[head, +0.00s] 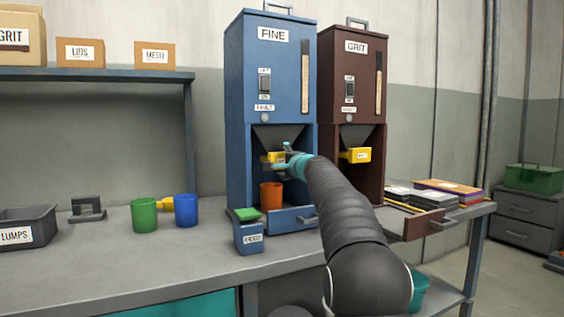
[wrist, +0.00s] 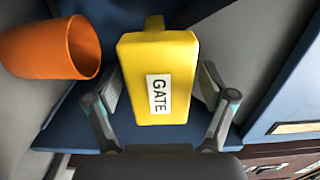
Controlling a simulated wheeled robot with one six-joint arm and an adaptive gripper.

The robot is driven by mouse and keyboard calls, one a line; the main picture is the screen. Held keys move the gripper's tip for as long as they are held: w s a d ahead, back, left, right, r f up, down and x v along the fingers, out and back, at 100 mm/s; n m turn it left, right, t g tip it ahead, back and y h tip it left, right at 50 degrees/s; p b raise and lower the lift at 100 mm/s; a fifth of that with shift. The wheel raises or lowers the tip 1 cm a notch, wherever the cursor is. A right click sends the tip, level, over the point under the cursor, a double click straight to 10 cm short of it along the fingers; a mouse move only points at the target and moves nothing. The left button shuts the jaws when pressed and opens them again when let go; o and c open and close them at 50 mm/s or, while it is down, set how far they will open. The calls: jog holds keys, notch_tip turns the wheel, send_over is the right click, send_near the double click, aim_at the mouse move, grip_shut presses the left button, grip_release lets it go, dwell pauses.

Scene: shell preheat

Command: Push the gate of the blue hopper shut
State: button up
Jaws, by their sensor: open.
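The blue hopper (head: 271,66) labelled FINE stands on the bench. Its yellow gate (head: 270,157) sits below the funnel, partly hidden by my gripper (head: 290,163). In the wrist view the yellow gate (wrist: 158,75) carries a GATE label and lies between the open fingers of my gripper (wrist: 162,100). A gap shows beside the gate at the fingertips, and I cannot tell whether either finger touches it. An orange cup (head: 271,196) stands under the gate inside the hopper's bay. It also shows at upper left in the wrist view (wrist: 50,50).
A brown hopper (head: 345,75) labelled GRIT stands close on the right with its own yellow gate (head: 356,155). A blue box with a green lid (head: 248,236) stands in front. Green (head: 144,215) and blue (head: 186,210) cups stand left. The front bench is mostly clear.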

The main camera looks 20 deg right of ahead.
jog(key=s+d, duration=0.1)
jog(key=s, duration=1.1)
jog(key=shift+d, duration=0.2)
jog(key=s+a+f+n+g+y, duration=0.1)
jog(key=s+a+f+n+g, duration=0.15)
jog(key=s+a, duration=0.35)
jog(key=s+a+f+n+g+y+p, duration=0.1)
jog(key=s+a+f+n+g, duration=0.1)
jog(key=s+a+f+n, duration=0.3)
jog(key=s+a+f+n+g+y, duration=0.1)
jog(key=s+a+f+n+g, duration=0.1)
jog(key=s+a, duration=0.55)
jog(key=s+f+n+g+h, duration=0.2)
jog(key=s+f+n+g, duration=0.1)
jog(key=s+f, duration=0.6)
jog(key=s+d+f+n+g+h+p, duration=0.1)
jog(key=s+f+n+g+h, duration=0.1)
jog(key=s+f, duration=0.8)
jog(key=s+n+g, duration=0.1)
jog(key=s+n, duration=0.1)
jog(key=s, duration=0.5)
jog(key=shift+s+d+h+p, duration=0.2)
jog(key=shift+s+h+p, duration=0.1)
jog(key=shift+h, duration=0.1)
